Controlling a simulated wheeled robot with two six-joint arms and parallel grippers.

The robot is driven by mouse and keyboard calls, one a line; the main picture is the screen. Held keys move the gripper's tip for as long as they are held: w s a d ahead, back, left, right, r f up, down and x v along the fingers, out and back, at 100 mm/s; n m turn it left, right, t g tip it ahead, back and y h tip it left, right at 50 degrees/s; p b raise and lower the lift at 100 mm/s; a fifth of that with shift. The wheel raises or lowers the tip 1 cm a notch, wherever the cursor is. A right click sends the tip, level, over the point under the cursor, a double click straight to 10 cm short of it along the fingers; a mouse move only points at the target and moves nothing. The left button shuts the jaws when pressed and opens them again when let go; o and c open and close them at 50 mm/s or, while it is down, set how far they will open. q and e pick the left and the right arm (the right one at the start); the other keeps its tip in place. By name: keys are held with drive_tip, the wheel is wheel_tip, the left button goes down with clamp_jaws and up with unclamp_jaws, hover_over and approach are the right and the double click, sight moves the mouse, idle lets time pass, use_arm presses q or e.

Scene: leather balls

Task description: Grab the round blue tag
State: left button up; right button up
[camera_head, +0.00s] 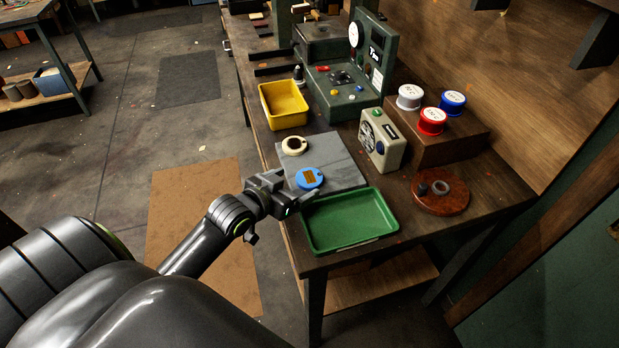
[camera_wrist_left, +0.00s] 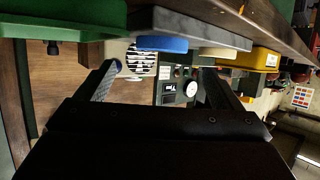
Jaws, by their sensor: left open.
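The round blue tag (camera_head: 300,184) has an orange-brown patch on top and lies near the front left edge of a grey slab (camera_head: 345,165) on the bench. In the left wrist view, which looks upside down, the blue tag (camera_wrist_left: 162,44) shows edge-on against the slab (camera_wrist_left: 190,27). My left gripper (camera_head: 297,188) is open at the bench's left edge, close beside the tag. In the wrist view its two fingers (camera_wrist_left: 161,72) are spread with nothing held between them, and the tag appears just above that gap. My right gripper is not in view.
A cream ring-shaped tag (camera_head: 295,145) lies on the same slab. A green tray (camera_head: 350,248) stands nearer, a yellow bin (camera_head: 284,104) beyond. A green-and-cream box (camera_head: 382,140), a reddish round board (camera_head: 440,200) and spools on a wooden block (camera_head: 450,145) are to the right.

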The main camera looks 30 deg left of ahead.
sight(309, 178)
use_arm(q)
drive_tip(key=shift+f+p+x, duration=0.15)
drive_tip(key=shift+p+x, duration=0.05)
drive_tip(key=shift+x, duration=1.15)
drive_tip(key=shift+f+p+x, duration=0.1)
drive_tip(key=shift+p+x, duration=0.1)
drive_tip(key=shift+x, duration=1.15)
drive_tip(key=shift+s+a, duration=0.1)
drive_tip(key=c, duration=1.1)
